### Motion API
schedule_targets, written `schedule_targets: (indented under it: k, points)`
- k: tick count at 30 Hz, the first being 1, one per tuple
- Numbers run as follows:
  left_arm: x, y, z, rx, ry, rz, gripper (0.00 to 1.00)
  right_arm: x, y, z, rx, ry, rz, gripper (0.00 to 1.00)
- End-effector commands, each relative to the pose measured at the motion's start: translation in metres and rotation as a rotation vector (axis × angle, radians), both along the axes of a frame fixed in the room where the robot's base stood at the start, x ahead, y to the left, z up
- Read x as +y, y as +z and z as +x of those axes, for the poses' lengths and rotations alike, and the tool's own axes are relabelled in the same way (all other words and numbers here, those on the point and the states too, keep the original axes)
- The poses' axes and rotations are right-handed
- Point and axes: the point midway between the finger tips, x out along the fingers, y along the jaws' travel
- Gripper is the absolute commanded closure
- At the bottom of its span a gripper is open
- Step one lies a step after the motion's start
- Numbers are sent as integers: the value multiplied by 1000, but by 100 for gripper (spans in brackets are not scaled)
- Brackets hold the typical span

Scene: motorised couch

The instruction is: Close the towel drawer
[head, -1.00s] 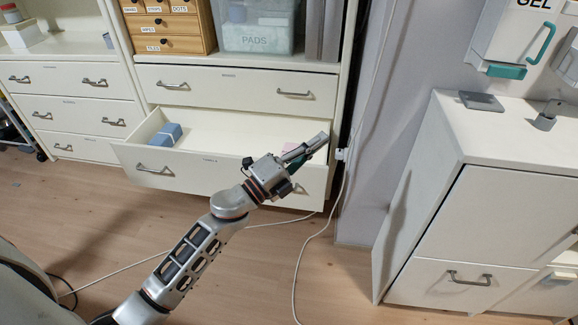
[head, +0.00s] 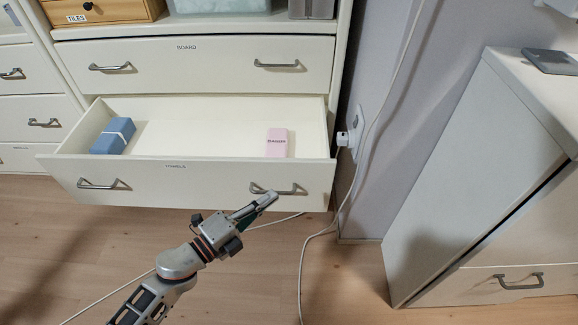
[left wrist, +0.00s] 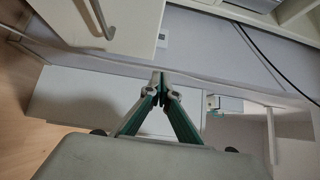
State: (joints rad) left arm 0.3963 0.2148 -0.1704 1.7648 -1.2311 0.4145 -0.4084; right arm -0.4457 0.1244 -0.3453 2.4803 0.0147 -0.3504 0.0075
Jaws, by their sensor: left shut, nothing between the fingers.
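The towel drawer (head: 215,181) is pulled open in the cream cabinet, in the middle of the head view. Its front has two metal handles, a left one (head: 103,185) and a right one (head: 278,188). A blue bundle with a pale band (head: 113,136) and a pink pack (head: 277,142) lie inside. My left gripper (head: 268,199) is shut and empty, its tips overlapping the right handle in the head view; I cannot tell whether they touch. In the left wrist view the shut fingertips (left wrist: 161,84) appear to the right of a drawer front with a handle (left wrist: 102,18). My right gripper is out of view.
The board drawer (head: 190,68) above is shut. A wall socket with a plug (head: 350,138) and a hanging white cable (head: 305,250) are just right of the cabinet. Another cabinet (head: 440,190) stands at the right. The floor in front is mostly clear.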

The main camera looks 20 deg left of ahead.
Motion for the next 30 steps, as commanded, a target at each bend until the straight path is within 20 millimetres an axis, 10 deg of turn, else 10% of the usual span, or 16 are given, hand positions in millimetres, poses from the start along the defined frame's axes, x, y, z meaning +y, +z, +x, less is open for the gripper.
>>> schedule_targets:
  k: [8, 23, 30]
  points:
    - [-6, -23, 2, 28, 0, -2, 100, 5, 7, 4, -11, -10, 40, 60]
    - [-55, -24, 80, 30, -1, -1, 100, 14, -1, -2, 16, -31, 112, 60]
    - [-45, -26, 108, 33, 1, 0, 100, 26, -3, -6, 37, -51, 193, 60]
